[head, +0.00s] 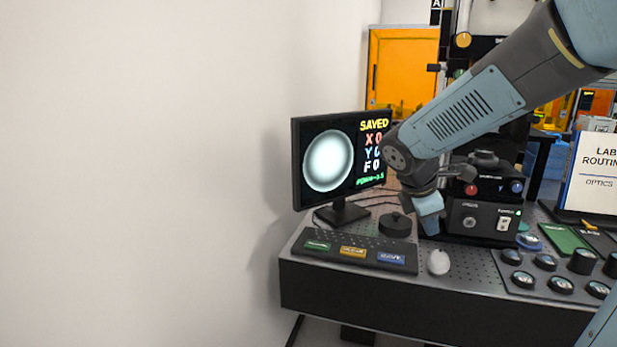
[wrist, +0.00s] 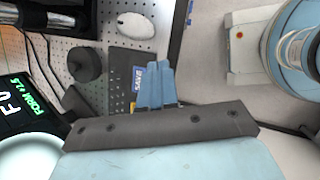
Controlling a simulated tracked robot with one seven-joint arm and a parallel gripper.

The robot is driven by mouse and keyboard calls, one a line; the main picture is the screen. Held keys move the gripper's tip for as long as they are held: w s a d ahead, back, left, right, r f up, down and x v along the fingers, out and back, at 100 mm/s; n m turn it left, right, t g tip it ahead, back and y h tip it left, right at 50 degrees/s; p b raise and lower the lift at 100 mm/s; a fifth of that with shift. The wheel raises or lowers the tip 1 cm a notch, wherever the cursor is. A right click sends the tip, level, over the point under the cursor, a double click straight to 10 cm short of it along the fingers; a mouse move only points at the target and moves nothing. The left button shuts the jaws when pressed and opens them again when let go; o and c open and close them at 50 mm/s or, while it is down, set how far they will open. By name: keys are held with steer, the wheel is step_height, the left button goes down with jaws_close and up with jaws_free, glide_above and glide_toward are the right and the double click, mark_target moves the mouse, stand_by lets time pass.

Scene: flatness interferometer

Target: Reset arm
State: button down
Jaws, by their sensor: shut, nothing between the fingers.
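My arm reaches in from the upper right in the head view. My gripper (head: 430,207) points down above the perforated bench top, between the monitor (head: 340,158) and the black control box (head: 482,217). In the wrist view my gripper (wrist: 158,68) shows its blue fingers together and empty, over the area of the button panel (wrist: 119,75). The monitor screen reads SAVED beside a bright round disc. Whether the fingers touch anything is not clear, but nothing sits between them.
A black round knob (head: 395,224) and a white mouse (head: 438,262) are on the bench below my gripper. The button panel (head: 352,251) lies at the front left. Several round pieces sit on a tray (head: 522,287) at right. A white sign (head: 596,172) stands behind them.

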steer(key=s+a+r+m+t+y, duration=0.1)
steer(key=s+r+m+y, duration=0.1)
steer(key=s+m, duration=0.6)
steer(key=s+a+r+m+t+y, duration=0.1)
steer(key=s+r+m+y, duration=0.1)
steer(key=s+r+m, duration=0.2)
steer(key=shift+s+a+m+t+y, duration=0.25)
steer(key=shift+s+m+t+y, duration=0.15)
steer(key=shift+s+m, duration=1.95)
steer(key=shift+w+r+m, duration=0.1)
steer(key=shift+w+m, duration=0.35)
